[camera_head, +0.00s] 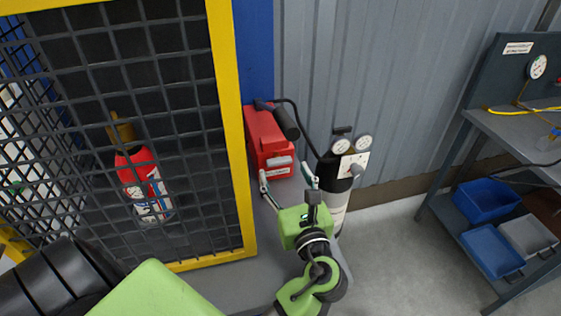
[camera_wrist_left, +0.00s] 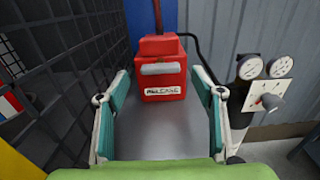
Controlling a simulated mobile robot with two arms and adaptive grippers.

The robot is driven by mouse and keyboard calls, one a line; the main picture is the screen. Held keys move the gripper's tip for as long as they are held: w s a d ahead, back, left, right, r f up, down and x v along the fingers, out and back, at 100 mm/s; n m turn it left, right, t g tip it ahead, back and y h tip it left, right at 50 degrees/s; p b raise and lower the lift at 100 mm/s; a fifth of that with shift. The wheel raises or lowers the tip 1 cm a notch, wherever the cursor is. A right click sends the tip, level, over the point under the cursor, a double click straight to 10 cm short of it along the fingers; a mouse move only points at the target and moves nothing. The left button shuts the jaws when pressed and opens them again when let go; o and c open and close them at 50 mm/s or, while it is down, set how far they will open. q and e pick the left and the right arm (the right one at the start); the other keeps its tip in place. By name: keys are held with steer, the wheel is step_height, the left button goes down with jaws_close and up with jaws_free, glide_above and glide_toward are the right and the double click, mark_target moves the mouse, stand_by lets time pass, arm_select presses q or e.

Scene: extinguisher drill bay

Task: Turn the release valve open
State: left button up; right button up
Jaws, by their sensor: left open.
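A red box (camera_head: 268,145) labelled "RELEASE" stands at the end of a grey surface, beside the yellow cage frame. In the left wrist view the red box (camera_wrist_left: 162,84) is straight ahead, with a pale grey bar across its front. In the head view a black handle (camera_head: 286,121) sticks out at its top. My left gripper (camera_head: 286,177) is open and empty in front of the box. Its teal-padded fingers show either side of the box in the left wrist view, with no clear contact. My right gripper is not in view.
A black-topped cylinder (camera_head: 341,185) with two gauges and a knob stands just right of the box. A mesh cage (camera_head: 228,110) with a red extinguisher (camera_head: 140,182) behind it is on the left. A workbench (camera_head: 528,128) with blue bins (camera_head: 486,200) stands at the right.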

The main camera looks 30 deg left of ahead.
mark_target(279, 164)
arm_select(q)
steer(key=shift+x, duration=2.15)
steer(key=shift+d, duration=0.1)
steer(key=c, duration=1.1)
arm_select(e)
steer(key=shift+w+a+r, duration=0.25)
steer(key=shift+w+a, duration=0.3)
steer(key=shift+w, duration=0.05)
arm_select(q)
steer(key=n, duration=0.3)
steer(key=shift+s+n, duration=0.1)
steer(key=shift+n, duration=0.2)
steer(key=n, duration=0.2)
steer(key=shift+f+n, duration=0.1)
steer(key=shift+n, duration=0.7)
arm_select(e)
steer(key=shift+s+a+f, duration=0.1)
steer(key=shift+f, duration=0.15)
